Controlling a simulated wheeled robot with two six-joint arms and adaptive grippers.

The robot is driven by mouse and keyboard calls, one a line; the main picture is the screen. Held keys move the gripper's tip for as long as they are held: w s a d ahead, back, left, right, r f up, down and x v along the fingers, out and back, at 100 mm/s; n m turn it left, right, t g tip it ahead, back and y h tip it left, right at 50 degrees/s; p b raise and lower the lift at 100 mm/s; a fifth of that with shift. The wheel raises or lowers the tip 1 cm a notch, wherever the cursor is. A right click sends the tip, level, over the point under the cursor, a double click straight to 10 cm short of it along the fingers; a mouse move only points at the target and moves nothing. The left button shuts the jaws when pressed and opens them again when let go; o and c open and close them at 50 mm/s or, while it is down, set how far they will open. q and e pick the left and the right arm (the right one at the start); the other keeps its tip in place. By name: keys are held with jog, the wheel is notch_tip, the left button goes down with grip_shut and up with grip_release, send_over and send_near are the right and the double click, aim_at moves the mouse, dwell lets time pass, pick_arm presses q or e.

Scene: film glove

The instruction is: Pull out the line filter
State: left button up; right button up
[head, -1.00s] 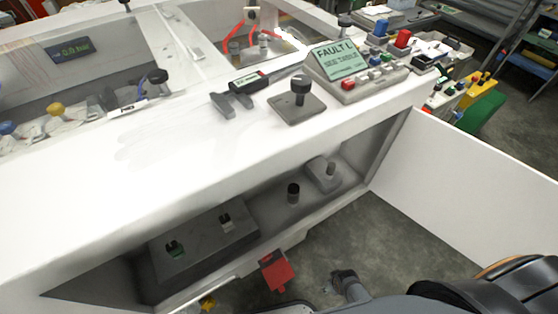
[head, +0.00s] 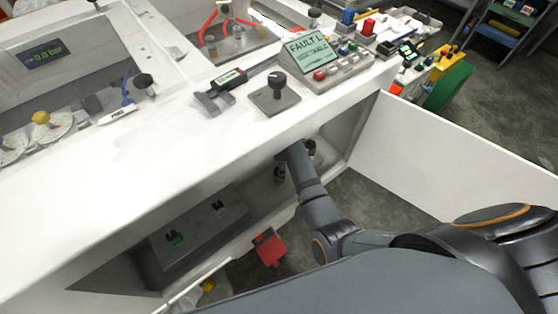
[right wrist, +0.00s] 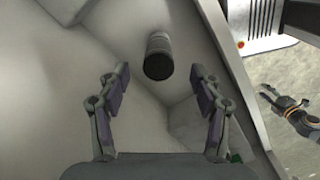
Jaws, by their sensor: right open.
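In the head view the dark cylinder (head: 280,173) shows just left of my right arm, which reaches into the compartment. The gripper itself is mostly hidden there. My left gripper is not in view.
The counter edge (head: 190,165) overhangs the compartment. A grey box (head: 200,230) with two small sockets sits to the left inside. A white door panel (head: 450,160) stands open at the right. A red tag (head: 269,248) hangs below.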

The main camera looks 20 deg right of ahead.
jog(key=shift+w+a+r+n, duration=0.25)
jog(key=shift+a+r+n, duration=0.1)
jog(key=shift+r, duration=0.25)
notch_tip(320, 180, down, 11)
jog(key=shift+r+b, duration=0.2)
jog(key=shift+b, duration=0.1)
jog(key=c, duration=1.3)
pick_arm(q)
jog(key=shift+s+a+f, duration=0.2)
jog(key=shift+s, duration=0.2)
pick_arm(e)
jog(key=shift+o, duration=0.2)
pick_arm(q)
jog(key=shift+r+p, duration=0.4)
jog(key=shift+p, duration=0.1)
pick_arm(e)
jog(key=shift+w+r, duration=0.1)
jog(key=shift+r, duration=0.2)
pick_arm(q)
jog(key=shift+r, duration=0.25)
pick_arm(e)
jog(key=shift+r, duration=0.2)
